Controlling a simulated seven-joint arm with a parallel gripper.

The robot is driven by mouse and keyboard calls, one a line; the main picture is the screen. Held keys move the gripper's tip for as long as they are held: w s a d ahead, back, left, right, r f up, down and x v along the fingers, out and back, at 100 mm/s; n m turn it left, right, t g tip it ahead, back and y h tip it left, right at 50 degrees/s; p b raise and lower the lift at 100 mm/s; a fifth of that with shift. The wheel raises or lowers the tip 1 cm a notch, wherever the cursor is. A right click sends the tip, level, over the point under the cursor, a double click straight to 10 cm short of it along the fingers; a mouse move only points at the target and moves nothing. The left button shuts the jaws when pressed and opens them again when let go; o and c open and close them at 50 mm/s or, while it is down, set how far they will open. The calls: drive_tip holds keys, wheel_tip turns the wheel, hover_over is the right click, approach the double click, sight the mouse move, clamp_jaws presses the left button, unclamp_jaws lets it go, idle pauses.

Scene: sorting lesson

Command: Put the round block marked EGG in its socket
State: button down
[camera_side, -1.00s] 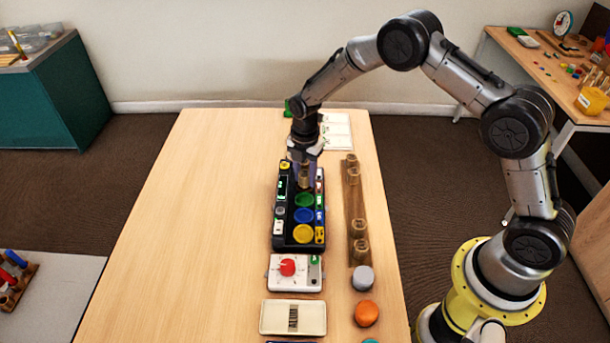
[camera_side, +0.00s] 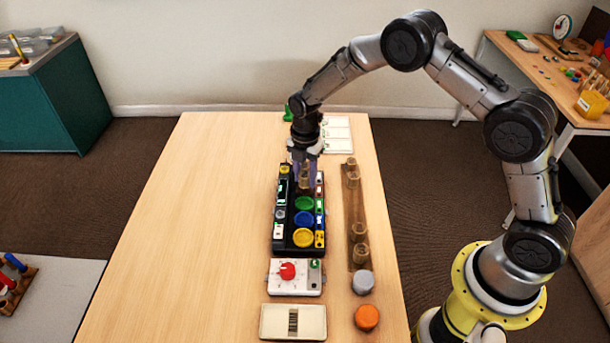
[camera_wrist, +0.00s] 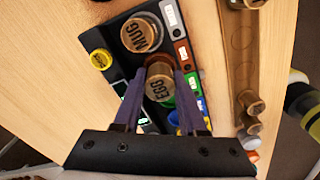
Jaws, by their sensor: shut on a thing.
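My gripper (camera_side: 304,182) is over the far part of a black tray (camera_side: 283,245). In the wrist view its purple fingers (camera_wrist: 158,100) are shut on the brass round block marked EGG (camera_wrist: 160,82). A second round block, marked MUG (camera_wrist: 141,32), sits in the tray just beyond it. Green (camera_side: 304,204), blue (camera_side: 304,216) and yellow (camera_side: 303,237) round sockets show in the side view. Whatever lies under the EGG block is hidden, and I cannot tell whether the block touches the tray.
A wooden rail (camera_side: 357,200) with several brass knobs runs close along the tray's right. The table's left side (camera_side: 200,220) is clear.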

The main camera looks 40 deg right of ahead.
sight(305, 173)
drive_tip(key=shift+f, duration=0.8)
idle(0.4)
drive_tip(key=c, duration=0.8)
unclamp_jaws()
drive_tip(key=shift+o, duration=0.2)
drive_tip(key=shift+r, duration=0.1)
drive_tip(key=shift+r, duration=5.45)
drive_tip(key=shift+r, duration=3)
